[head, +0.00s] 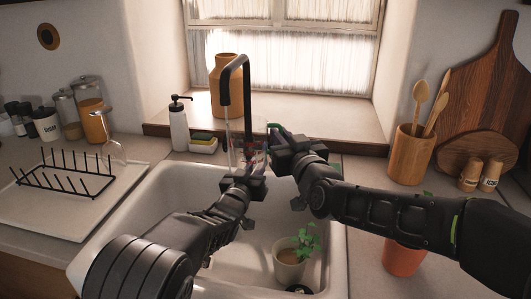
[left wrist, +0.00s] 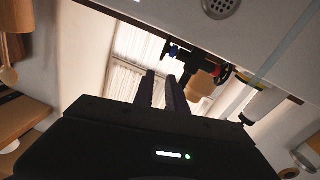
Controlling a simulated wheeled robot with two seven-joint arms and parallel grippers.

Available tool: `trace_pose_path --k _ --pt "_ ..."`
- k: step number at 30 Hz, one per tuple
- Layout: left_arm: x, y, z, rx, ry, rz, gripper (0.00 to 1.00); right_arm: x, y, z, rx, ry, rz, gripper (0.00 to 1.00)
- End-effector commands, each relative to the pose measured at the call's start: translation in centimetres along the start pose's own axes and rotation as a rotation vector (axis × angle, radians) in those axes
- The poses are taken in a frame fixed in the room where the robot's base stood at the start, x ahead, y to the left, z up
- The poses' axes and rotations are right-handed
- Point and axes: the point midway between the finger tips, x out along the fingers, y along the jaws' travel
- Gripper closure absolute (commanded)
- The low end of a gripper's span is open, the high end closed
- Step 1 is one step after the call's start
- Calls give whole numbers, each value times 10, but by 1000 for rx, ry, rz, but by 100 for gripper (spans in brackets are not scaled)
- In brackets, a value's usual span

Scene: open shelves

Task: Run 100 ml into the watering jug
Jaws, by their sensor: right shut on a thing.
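The black tap (head: 246,85) arches over the sink; it also shows in the left wrist view (left wrist: 195,62), with a blue and a red knob. Beneath its spout, a clear, hard-to-see shape (head: 236,140) may be the watering jug; its outline, any water in it and any scale cannot be made out. My right gripper (head: 277,148) is shut beside the tap base, on something clear or small that its own body mostly hides. My left gripper (head: 250,172) is low in front of the tap; its fingers (left wrist: 163,90) stand apart with nothing between them.
A potted plant (head: 290,262) stands in the white sink (head: 150,222). A soap bottle (head: 179,126) and sponges (head: 203,143) stand behind the sink, with a brown vase (head: 222,85) on the sill. An orange pot (head: 402,258) is below my right forearm. A drying rack (head: 65,180) is left.

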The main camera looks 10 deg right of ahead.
Motion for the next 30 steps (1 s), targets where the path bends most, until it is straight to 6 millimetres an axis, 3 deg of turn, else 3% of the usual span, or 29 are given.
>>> trace_pose_path --k 17,30 --pt "7 -2 -3 0 -29 -6 83 0 0 0 0 1 0 100" --pt "70 -3 0 3 -28 -6 83 0 0 0 0 1 0 100"
